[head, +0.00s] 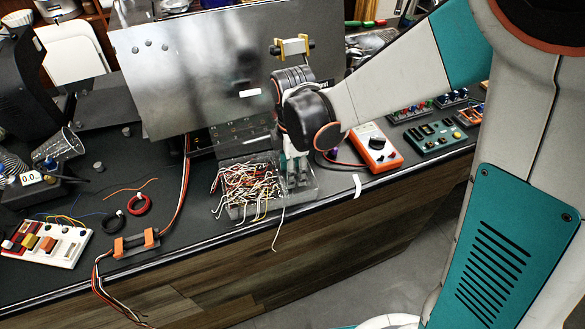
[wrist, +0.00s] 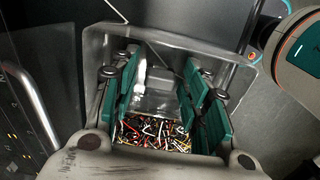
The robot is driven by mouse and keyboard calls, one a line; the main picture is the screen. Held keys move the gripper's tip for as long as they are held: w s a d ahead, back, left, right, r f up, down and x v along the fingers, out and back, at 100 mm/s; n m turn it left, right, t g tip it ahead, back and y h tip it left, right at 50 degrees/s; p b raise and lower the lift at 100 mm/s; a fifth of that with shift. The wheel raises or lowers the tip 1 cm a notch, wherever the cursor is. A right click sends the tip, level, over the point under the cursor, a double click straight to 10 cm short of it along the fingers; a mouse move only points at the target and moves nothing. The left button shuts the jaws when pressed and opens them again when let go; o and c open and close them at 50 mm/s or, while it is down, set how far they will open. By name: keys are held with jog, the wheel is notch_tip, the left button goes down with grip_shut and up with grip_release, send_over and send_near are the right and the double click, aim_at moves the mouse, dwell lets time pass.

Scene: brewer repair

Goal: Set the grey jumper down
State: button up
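A clear tray (head: 308,190) full of tangled jumper wires (head: 247,183) stands at the bench's front edge in the head view. It also shows in the wrist view, with its clear rim (wrist: 185,38) and wires (wrist: 155,133). My gripper (head: 294,170) points down into or just over the tray's right part. In the wrist view my gripper (wrist: 161,80) has its teal fingers wide apart, with nothing clearly held between them. A pale strip (wrist: 140,72) shows beside the left finger; I cannot tell what it is. I cannot single out the grey jumper among the wires.
A large metal panel (head: 215,70) stands close behind the tray. An orange meter (head: 375,148) is to the right, and an orange clip block (head: 136,243) with a wire bundle to the left. Bare bench (head: 190,215) lies left of the tray.

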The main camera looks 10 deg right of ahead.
dwell(0.3)
notch_tip(320, 180, up, 12)
jog(key=p, duration=0.9)
jog(key=shift+r, duration=0.15)
